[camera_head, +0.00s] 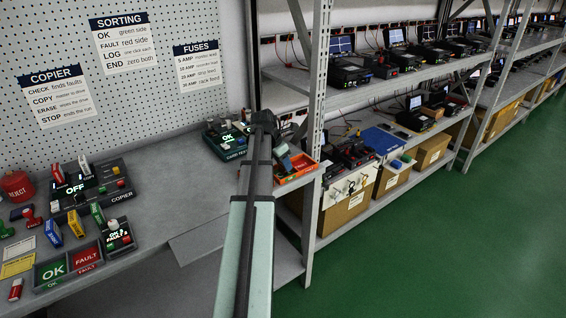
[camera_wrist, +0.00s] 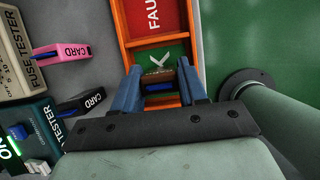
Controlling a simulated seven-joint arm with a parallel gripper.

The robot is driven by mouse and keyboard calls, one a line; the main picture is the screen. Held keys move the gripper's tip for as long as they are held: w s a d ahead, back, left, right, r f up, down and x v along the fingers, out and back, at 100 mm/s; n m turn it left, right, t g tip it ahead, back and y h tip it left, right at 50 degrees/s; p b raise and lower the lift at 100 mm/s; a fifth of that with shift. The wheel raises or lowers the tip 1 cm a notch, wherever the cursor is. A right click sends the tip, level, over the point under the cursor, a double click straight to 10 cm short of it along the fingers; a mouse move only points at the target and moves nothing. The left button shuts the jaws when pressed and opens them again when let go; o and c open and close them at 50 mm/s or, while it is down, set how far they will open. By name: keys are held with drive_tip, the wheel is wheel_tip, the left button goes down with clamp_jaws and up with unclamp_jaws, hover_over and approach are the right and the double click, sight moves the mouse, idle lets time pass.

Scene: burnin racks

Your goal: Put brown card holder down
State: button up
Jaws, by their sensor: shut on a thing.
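The brown card holder (camera_wrist: 157,76) sits between the blue fingers of my gripper (camera_wrist: 160,70) in the wrist view, with a dark blue part on its near side. My gripper is shut on it. Both are over the green, check-marked part of an orange tray (camera_wrist: 121,27). I cannot tell whether the holder touches the tray floor. The tray's far part is red and marked FAULT. In the head view, my gripper (camera_head: 285,152) is over the orange tray (camera_head: 297,180) at the bench's right end; the holder cannot be made out there.
In the wrist view, a pink card holder (camera_wrist: 62,53) and a black one (camera_wrist: 82,102) stick out from testers left of the tray. In the head view, a shelf post (camera_head: 318,100) stands close right of the tray. The bench middle (camera_head: 185,180) is clear.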

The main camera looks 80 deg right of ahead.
drive_tip(key=o, duration=1.1)
drive_tip(key=shift+f, duration=0.1)
drive_tip(key=v, duration=1.2)
